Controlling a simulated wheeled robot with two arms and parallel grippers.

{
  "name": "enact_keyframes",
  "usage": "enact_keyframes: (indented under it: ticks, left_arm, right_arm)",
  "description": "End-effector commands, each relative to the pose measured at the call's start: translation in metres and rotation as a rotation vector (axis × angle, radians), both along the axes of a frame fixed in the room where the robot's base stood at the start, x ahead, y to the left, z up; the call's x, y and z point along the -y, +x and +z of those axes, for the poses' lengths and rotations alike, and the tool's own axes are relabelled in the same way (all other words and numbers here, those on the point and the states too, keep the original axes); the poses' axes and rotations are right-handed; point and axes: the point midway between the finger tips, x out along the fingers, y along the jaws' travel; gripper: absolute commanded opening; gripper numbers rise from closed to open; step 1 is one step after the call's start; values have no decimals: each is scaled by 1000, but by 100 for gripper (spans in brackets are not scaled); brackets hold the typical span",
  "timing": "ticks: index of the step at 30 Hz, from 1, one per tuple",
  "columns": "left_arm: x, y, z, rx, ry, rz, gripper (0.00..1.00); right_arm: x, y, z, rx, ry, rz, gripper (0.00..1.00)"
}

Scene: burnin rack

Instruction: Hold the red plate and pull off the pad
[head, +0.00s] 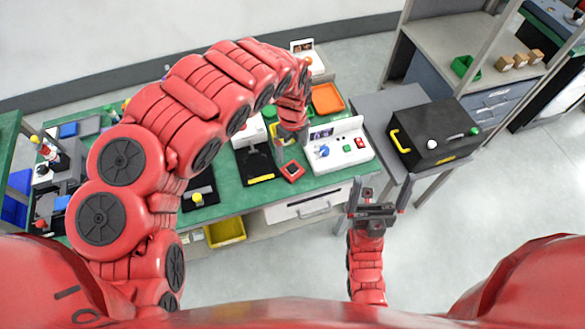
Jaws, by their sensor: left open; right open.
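A small red plate (292,177) lies near the front edge of the green bench, left of a white console. A dark square, perhaps the pad (291,169), covers its middle. My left arm arches over the bench from the left, and its open gripper (282,148) points down just behind the plate. It appears apart from the plate, though its fingers are small and partly hidden by the arm. My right gripper (377,196) is open and empty in front of the bench, right of the plate and over the floor.
The white console (341,149) with coloured buttons stands right of the plate. A black stand (256,164) is on its left. An orange tray (327,98) lies behind. A black box (433,132) with a yellow handle sits on a grey table at right. Floor is clear at lower right.

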Motion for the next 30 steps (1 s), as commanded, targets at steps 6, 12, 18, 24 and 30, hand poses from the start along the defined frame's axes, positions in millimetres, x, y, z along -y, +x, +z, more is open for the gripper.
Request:
enact_keyframes:
  ticks: [6, 12, 18, 24, 30]
  left_arm:
    - [3, 0, -39, 0, -6, -1, 100]
    - [3, -1, -72, 0, -6, 0, 100]
    - [3, 1, -96, 4, -7, -1, 100]
    - [2, 2, -109, 6, -4, 0, 100]
    - [0, 2, -114, 6, 0, 2, 100]
  right_arm:
    - [0, 0, 6, 0, 0, 0, 100]
    - [0, 0, 11, 0, 0, 0, 100]
    - [0, 0, 15, 0, 0, 0, 100]
    - [0, 0, 17, 0, 0, 0, 100]
    - [0, 0, 17, 0, 0, 0, 100]
